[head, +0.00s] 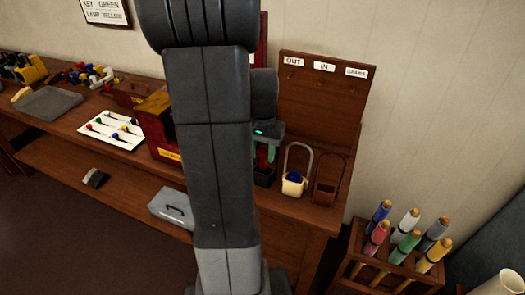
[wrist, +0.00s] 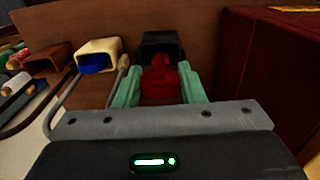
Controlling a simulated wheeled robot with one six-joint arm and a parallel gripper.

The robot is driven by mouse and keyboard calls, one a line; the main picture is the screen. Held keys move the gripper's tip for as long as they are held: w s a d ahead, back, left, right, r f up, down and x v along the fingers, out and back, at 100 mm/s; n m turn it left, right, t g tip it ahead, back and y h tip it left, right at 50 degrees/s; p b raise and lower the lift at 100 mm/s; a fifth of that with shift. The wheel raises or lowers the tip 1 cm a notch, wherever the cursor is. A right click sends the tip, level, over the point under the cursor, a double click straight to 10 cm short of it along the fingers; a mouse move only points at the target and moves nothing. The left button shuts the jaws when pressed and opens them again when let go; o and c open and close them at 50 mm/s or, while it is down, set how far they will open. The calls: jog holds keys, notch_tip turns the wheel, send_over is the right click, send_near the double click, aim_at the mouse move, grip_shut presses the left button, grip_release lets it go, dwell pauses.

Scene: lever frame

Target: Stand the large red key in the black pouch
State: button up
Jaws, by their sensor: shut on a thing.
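My gripper (head: 268,158) is shut on the large red key (wrist: 160,86), holding its wide part between two green fingers; the fingers also show in the wrist view (wrist: 160,88). The black pouch (head: 264,178) is directly below the gripper in the head view, at the left end of the pouch row. In the wrist view the key's narrow part points at the mouth of the black pouch (wrist: 160,40). I cannot tell whether the tip is inside the pouch. My arm hides part of the bench.
A cream pouch (head: 294,187) with a blue thing inside and an empty-looking brown pouch (head: 326,194) stand close on the right, both with raised loops. An upright board (head: 322,100) with labels is behind. A red and yellow box (head: 158,130) stands left of my arm.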

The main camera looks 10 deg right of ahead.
jog(key=shift+f+b, duration=0.7)
jog(key=shift+f, duration=0.4)
jog(key=o, duration=1)
jog(key=shift+r, duration=0.1)
jog(key=shift+r, duration=0.1)
notch_tip(320, 180, up, 7)
jog(key=p, duration=0.6)
notch_tip(320, 180, up, 14)
jog(key=shift+f+b, duration=0.2)
jog(key=shift+b, duration=0.2)
